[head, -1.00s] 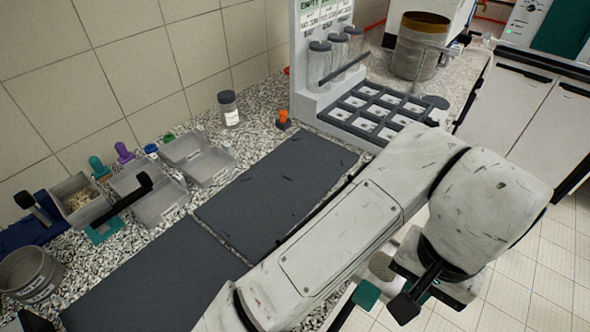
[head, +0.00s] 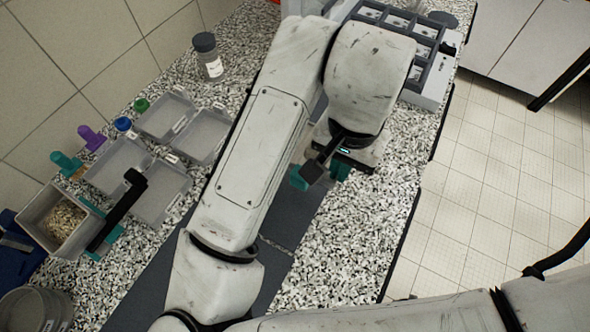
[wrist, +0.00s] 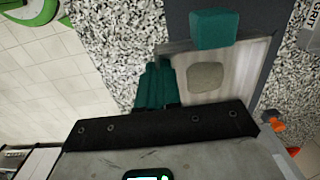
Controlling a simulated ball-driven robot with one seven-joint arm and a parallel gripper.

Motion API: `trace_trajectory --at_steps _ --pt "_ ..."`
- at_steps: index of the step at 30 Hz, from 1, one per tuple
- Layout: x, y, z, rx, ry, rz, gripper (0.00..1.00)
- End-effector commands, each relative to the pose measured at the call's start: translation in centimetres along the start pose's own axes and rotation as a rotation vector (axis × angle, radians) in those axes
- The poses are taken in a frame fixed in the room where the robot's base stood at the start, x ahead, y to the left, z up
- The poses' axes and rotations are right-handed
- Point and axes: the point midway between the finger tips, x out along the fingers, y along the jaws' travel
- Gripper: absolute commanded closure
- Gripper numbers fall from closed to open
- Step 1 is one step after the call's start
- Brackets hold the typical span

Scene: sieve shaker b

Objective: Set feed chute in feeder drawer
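I cannot tell for sure which container is the feeder drawer. A grey open box (head: 41,215) with grains stands at left, beside a black bar handle.
Shallow grey trays (head: 167,115) stand along the wall, with green, purple and blue knobs beside them. A lidded jar (head: 208,57) stands behind them. A compartment rack (head: 400,25) is at the back. A metal pan (head: 35,311) is at lower left. The counter right of the mat is clear.

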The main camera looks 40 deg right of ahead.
Motion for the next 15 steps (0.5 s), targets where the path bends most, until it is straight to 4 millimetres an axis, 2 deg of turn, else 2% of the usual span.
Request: trace_trajectory --at_steps 3,6,12,15 --pt "1.2 -2.7 -0.1 -0.008 0.001 0.003 1.0" --pt "3.0 -4.3 0.0 -0.006 -0.002 0.003 1.0" --pt "5.7 -6.5 -0.2 -0.002 -0.002 0.001 1.0" --pt "6.3 -7.0 -0.2 0.0 0.0 0.0 1.0"
